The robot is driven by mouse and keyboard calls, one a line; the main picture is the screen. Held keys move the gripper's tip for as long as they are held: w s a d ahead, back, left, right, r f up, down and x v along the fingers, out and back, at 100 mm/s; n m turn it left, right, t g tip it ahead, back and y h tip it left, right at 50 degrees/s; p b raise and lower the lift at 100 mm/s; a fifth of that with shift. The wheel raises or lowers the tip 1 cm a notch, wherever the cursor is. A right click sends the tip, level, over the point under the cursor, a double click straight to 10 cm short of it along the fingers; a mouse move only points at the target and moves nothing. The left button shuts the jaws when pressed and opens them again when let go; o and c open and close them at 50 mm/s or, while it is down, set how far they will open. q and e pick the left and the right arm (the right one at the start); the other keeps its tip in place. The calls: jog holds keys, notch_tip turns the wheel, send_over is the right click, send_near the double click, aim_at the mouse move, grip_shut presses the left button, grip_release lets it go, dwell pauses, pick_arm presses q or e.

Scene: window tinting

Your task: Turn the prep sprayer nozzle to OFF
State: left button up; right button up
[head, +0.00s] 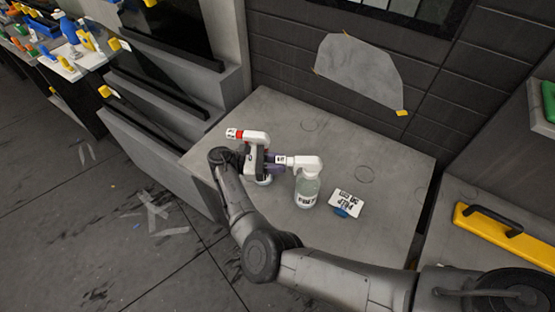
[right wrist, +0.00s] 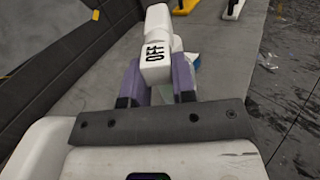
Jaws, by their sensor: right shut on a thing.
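The sprayer bottle (head: 307,190) stands upright on the grey bench, with clear, pale contents, a label and a white spray head (head: 308,165) pointing left. My right gripper (head: 275,161) is at its nozzle, with purple fingers shut on the nozzle's sides. In the right wrist view the white nozzle (right wrist: 155,62) sits between the purple fingers, and its face towards the camera reads OFF in black. The bottle below is mostly hidden there. My left gripper is not in view.
A second sprayer with a red collar (head: 239,134) stands close behind my right gripper, partly hidden by it. A printed card (head: 347,201) with a blue piece lies right of the bottle. A yellow tool (head: 490,230) lies on the right-hand surface. The bench's back right is clear.

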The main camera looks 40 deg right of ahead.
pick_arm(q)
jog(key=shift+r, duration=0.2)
pick_arm(e)
jog(key=shift+n, duration=0.5)
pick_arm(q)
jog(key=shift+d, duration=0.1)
pick_arm(e)
jog(key=o, duration=0.9)
jog(key=shift+o, duration=0.2)
